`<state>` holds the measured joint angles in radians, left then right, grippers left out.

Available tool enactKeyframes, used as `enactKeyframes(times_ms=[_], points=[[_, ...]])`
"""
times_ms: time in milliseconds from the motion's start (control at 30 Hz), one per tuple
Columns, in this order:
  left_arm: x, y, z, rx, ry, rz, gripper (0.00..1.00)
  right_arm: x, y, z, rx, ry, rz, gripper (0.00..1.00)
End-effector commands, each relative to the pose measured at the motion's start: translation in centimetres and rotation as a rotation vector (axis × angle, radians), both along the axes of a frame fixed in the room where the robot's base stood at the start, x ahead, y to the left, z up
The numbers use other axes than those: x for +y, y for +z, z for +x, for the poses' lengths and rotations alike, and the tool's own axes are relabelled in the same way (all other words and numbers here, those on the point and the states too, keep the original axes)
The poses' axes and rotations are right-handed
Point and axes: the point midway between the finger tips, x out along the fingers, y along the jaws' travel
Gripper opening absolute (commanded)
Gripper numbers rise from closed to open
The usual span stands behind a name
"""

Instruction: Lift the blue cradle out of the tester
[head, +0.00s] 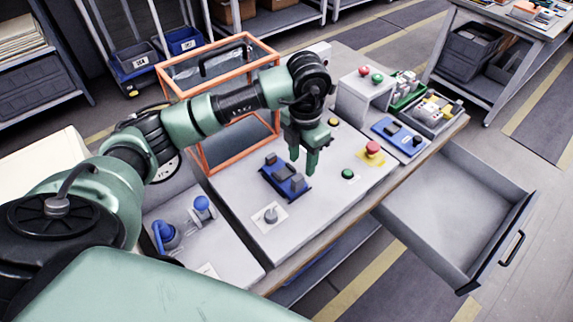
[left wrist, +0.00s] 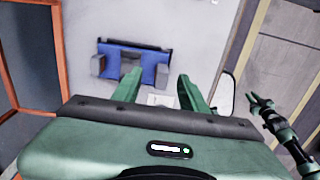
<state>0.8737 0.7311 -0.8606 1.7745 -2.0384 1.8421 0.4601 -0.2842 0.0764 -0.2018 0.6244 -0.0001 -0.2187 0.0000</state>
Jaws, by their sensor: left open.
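The blue cradle (head: 285,180) sits on the pale grey top of the tester (head: 330,200), with grey upright blocks on it. It also shows in the left wrist view (left wrist: 126,64), just beyond my left fingertips. My left gripper (head: 303,167) points down over the tester top, close to the cradle's right end. Its two fingers are apart with nothing between them, as the left wrist view shows (left wrist: 158,77). My right gripper (left wrist: 258,101) shows small at the right of the left wrist view; its jaw state is unclear.
An orange-framed guard (head: 276,66) stands behind the cradle. A dial (head: 270,215), a green button (head: 348,174) and a red emergency button (head: 372,148) are on the top. Another blue fixture (head: 400,137) lies to the right. An open drawer (head: 455,205) juts out at right.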

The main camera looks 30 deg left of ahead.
Motion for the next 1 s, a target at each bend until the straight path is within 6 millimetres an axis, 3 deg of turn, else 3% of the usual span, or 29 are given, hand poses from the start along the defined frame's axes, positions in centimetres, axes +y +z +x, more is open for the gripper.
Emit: enactKeyframes(times_ms=[267,500,767,800,933,1000], points=[[0.1,-3.0,-0.7,0.006,-0.001,0.0,0.43,-1.0,1.5,-3.1,0.043,-0.001,-0.013,0.2],[0.1,-6.4,-1.1,0.005,-0.001,-0.002,0.43,-0.9,2.7,-1.9,0.026,-0.001,-0.011,0.2],[0.1,-7.0,-1.0,0.001,-0.002,-0.001,0.43,-0.5,2.7,-1.0,0.013,-0.002,-0.006,0.2],[0.1,-7.0,-1.0,0.001,-0.002,-0.001,0.4,-0.4,2.7,-1.0,0.013,-0.001,-0.005,0.2],[0.1,-7.0,-1.0,0.001,-0.002,-0.001,0.04,-0.1,2.7,-1.1,0.014,-0.003,-0.001,0.2],[0.1,-7.0,-1.0,0.001,-0.001,-0.001,0.0,0.0,2.7,-1.2,0.015,-0.003,0.0,0.2]])
